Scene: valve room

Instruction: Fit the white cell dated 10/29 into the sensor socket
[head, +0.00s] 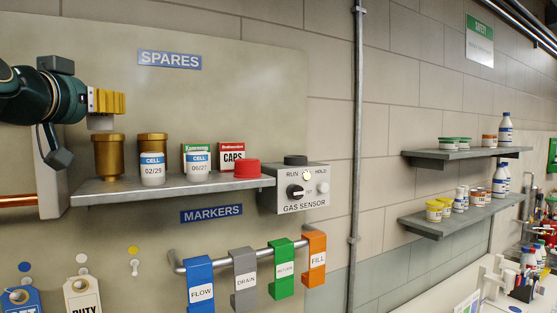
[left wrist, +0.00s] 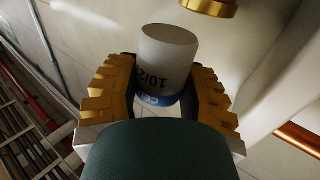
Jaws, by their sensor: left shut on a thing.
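My left gripper (head: 107,101) is at the upper left, above the left end of the spares shelf. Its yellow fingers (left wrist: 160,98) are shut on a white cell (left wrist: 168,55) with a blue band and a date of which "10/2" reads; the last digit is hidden. In the head view only a pale bit of the cell (head: 101,123) shows below the fingers. The gas sensor box (head: 300,203) is on the wall right of the shelf, with a knob, a lit lamp and a round black piece (head: 296,160) on top. No open socket can be made out. My right gripper is not in view.
The shelf (head: 180,188) holds brass cups (head: 109,158), white cells dated 02/25 (head: 152,172) and 06/27 (head: 199,168), a red cap (head: 246,169) and small boxes. A rail with coloured tags (head: 201,283) hangs below. A vertical pipe (head: 356,120) runs right of the sensor.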

